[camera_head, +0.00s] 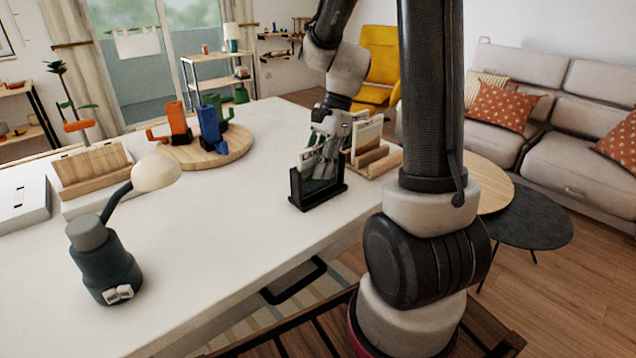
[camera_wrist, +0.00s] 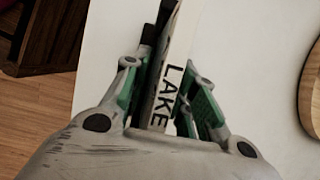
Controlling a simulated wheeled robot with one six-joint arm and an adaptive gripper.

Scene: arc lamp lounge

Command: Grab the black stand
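The black stand (camera_head: 318,195) is on the white table near its right edge in the head view. It holds upright a pale book or card (camera_head: 308,157) lettered "LAKE", which also shows between my fingers in the wrist view (camera_wrist: 170,80). A dark part of the stand (camera_wrist: 147,38) shows at the top there. My gripper (camera_head: 326,150) is above the stand, pointing down. Its green-padded fingers (camera_wrist: 165,95) are parted, one on each side of the book. I cannot see clear contact with the stand, and the fingertips are partly hidden.
A wooden holder with cards (camera_head: 372,160) stands right behind the black stand, close to my gripper. The table (camera_head: 225,215) between is clear.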

